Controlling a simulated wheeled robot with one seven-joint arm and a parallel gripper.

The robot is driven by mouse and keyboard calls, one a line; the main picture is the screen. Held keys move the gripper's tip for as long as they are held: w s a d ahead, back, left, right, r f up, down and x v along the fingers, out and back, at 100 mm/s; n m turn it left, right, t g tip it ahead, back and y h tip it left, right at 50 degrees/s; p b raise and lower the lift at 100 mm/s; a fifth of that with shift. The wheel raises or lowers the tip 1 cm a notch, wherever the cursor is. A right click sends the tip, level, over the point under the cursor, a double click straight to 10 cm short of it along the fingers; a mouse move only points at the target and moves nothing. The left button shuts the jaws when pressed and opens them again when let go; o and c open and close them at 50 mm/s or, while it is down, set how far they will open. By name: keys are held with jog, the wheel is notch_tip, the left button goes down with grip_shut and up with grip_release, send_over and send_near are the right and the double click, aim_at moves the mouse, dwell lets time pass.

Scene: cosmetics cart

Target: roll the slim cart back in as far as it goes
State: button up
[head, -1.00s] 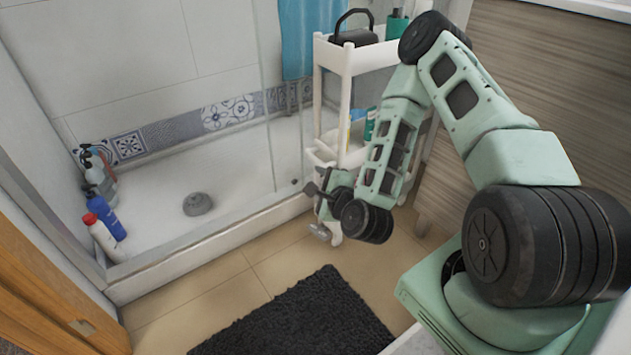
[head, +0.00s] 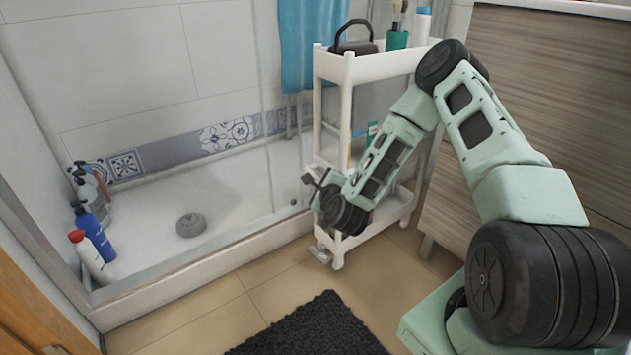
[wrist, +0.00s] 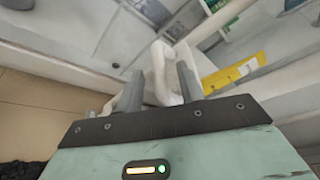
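The slim cart (head: 350,68) is white and tall with a narrow end facing out, standing between the shower and the wood-grain cabinet. My gripper (head: 313,182) is at the cart's near end, above its bottom shelf. In the wrist view my gripper (wrist: 158,92) has its two grey fingers apart. A white curved handle (wrist: 159,70) on the cart's end shows between them, close to the right finger. Whether a finger touches it I cannot tell. My forearm hides part of the cart's middle.
The cabinet (head: 540,80) stands right of the cart, and the shower tray's rim (head: 215,265) runs along its left. A grey pedal-like piece (head: 320,254) lies at the cart's foot. A black mat (head: 305,332) lies in front. Bottles (head: 92,232) stand at far left.

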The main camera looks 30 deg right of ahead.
aim_at(317, 177)
jog(key=shift+b+x, duration=0.45)
jog(key=shift+x, duration=1.4)
grip_shut()
jog(key=shift+d, duration=0.1)
jog(key=d, duration=0.8)
jog(key=d+p, duration=0.1)
jog(key=d, duration=0.8)
jog(key=w+d+p, duration=0.1)
jog(key=d, duration=0.7)
jog(key=shift+d+r, duration=0.15)
jog(key=shift+d, duration=0.1)
jog(key=shift+s+d, duration=0.1)
jog(key=shift+d, duration=0.05)
jog(key=shift+c, duration=0.2)
grip_release()
jog(key=shift+o, duration=0.2)
